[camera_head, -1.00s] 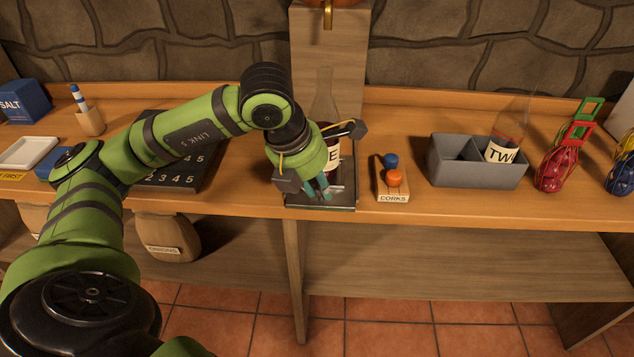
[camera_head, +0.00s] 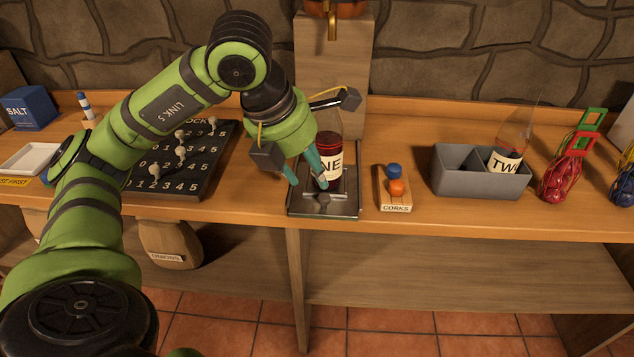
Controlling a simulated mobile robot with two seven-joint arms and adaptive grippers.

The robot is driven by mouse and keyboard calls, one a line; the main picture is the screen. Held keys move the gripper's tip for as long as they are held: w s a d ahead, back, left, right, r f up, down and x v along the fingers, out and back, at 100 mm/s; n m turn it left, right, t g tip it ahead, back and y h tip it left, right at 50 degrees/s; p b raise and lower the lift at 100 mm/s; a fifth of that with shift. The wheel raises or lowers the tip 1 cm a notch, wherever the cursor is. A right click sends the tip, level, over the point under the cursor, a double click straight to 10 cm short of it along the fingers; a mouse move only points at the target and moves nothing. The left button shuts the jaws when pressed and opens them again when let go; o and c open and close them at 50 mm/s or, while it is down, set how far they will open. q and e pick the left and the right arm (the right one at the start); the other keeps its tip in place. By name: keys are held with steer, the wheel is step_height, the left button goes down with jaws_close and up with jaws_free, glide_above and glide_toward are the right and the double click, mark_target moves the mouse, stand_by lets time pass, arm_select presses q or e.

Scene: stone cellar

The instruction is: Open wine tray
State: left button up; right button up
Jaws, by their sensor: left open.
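The wine tray is a flat dark metal tray (camera_head: 343,208) at the front edge of the wooden counter, with a small rounded knob (camera_head: 323,201) near its front. A dark red bottle (camera_head: 329,147) with a cream label reading "NE" stands upright at the tray's back part, below a wooden post. My left gripper (camera_head: 307,179) points down with teal fingers spread apart and nothing between them. It is just left of the bottle, above and behind the knob; one finger overlaps the label, and I cannot tell whether it touches. My right gripper is not in view.
A dark numbered board (camera_head: 205,170) with several pegs lies left. A corks holder (camera_head: 394,202) stands just right of the tray. Farther right are a grey two-part bin (camera_head: 455,182) with a glass labelled "TW" and a red netted bag (camera_head: 560,182). The counter between is clear.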

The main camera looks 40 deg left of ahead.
arm_select(q)
steer(key=v, duration=0.4)
stand_by(0.5)
